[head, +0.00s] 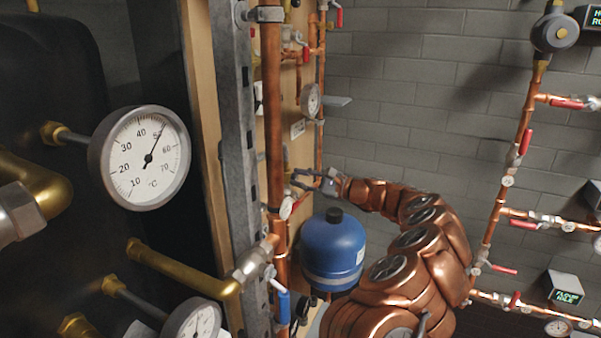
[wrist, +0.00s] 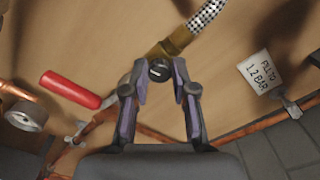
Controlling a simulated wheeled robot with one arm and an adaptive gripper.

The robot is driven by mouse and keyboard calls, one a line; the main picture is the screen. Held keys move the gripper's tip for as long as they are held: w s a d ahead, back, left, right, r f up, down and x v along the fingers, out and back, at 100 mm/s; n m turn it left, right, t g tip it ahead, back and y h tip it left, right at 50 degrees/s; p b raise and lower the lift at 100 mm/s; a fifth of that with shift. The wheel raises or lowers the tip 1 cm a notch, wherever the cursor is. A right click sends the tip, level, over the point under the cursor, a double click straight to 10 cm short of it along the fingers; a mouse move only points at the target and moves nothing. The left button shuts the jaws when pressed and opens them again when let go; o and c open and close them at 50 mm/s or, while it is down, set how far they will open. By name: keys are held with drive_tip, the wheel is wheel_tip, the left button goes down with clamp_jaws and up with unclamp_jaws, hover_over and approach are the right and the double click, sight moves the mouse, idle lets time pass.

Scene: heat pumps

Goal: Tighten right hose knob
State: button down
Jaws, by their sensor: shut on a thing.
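The hose knob (wrist: 159,71), a dark round piece with a slot, sits on a brass fitting (wrist: 178,42) in the wrist view. A braided hose (wrist: 208,14) leaves that fitting toward the upper right. My gripper (wrist: 160,80) is shut on the knob, with one finger on each side of it. In the head view my gripper (head: 314,181) is at the wooden panel beside the copper pipes; the knob is too small to make out there.
A red lever handle (wrist: 70,90) lies left of my gripper. A label reading "FILL TO 1.2 BAR" (wrist: 262,72) is at right. A blue tank (head: 332,252) stands below my gripper. A vertical copper pipe (head: 272,110) and a metal strut (head: 236,150) stand at its left.

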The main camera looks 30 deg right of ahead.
drive_tip(key=shift+f+m+p, duration=0.15)
drive_tip(key=shift+m+p, duration=0.6)
drive_tip(key=shift+m, duration=0.35)
drive_tip(key=shift+f, duration=0.1)
drive_tip(key=c, duration=1.2)
unclamp_jaws()
drive_tip(key=shift+s+d, duration=0.1)
drive_tip(key=shift+o, duration=1.3)
drive_tip(key=shift+r, duration=0.2)
drive_tip(key=v, duration=1.2)
